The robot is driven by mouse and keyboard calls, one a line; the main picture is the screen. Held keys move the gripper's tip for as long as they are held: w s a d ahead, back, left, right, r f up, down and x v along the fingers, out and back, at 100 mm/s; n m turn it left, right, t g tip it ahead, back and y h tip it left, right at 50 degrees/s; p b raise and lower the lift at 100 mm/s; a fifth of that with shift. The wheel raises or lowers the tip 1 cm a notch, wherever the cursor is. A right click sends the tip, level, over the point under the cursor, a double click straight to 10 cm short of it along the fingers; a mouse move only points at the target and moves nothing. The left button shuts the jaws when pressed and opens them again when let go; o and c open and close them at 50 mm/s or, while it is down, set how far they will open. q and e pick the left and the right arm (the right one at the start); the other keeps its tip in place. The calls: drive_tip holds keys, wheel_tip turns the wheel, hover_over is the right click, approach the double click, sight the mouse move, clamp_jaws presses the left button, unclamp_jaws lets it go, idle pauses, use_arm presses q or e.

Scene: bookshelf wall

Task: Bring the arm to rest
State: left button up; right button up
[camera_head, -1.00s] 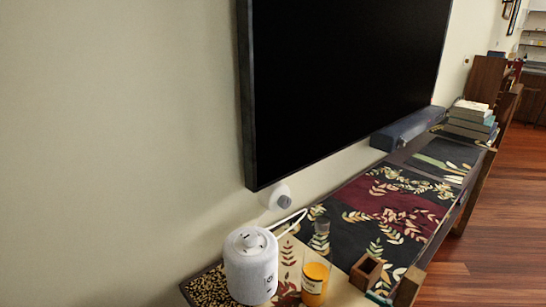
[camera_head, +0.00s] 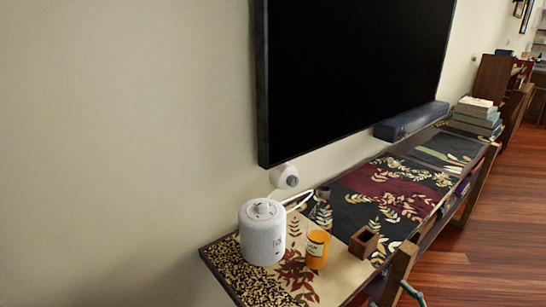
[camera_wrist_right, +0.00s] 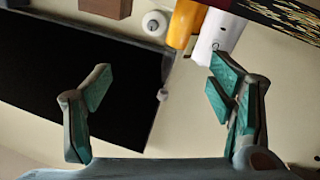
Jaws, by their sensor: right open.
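My right gripper (camera_wrist_right: 160,70) is open in the right wrist view, its two teal-padded fingers wide apart with nothing between them. A small teal-and-dark part at the bottom right of the head view seems to be a piece of it, beside the shelf's front leg. My left gripper is in neither current view.
A long shelf (camera_head: 225,250) runs under a black screen (camera_head: 350,75). On it stand a white cylinder device (camera_head: 262,235), an orange jar (camera_head: 317,250), a brown open box (camera_head: 363,243) and stacked books (camera_head: 476,117). Wooden floor (camera_head: 480,270) lies clear at right.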

drive_tip(key=s+d+f+m+g+h+p, duration=0.1)
drive_tip(key=s+d+f+m+h, duration=0.1)
drive_tip(key=d+f+h, duration=0.4)
drive_tip(key=s+d+f+m+g+h+p, duration=0.1)
drive_tip(key=s+d+f+m+h, duration=0.15)
drive_tip(key=f, duration=0.55)
drive_tip(key=s+f+m+g+h+p, duration=0.25)
drive_tip(key=s+f+g, duration=0.25)
drive_tip(key=s+f, duration=0.55)
use_arm(q)
wheel_tip(320, 180, up, 10)
drive_tip(key=p, duration=0.5)
drive_tip(key=shift+s+f, duration=0.25)
drive_tip(key=shift+s, duration=0.05)
use_arm(e)
drive_tip(key=s+a+f+g, duration=0.2)
drive_tip(key=s+a, duration=0.1)
drive_tip(key=s, duration=0.6)
drive_tip(key=s+a+f+g, duration=0.2)
drive_tip(key=s+a+g, duration=0.1)
drive_tip(key=s, duration=0.7)
drive_tip(key=s+a+f+m+g+y, duration=0.1)
drive_tip(key=s+a+f+g, duration=0.1)
drive_tip(key=s, duration=0.7)
drive_tip(key=a+g, duration=0.1)
drive_tip(key=a, duration=0.1)
drive_tip(key=shift+s+a+f, duration=0.2)
drive_tip(key=shift+s+a, duration=0.15)
drive_tip(key=shift+s, duration=0.05)
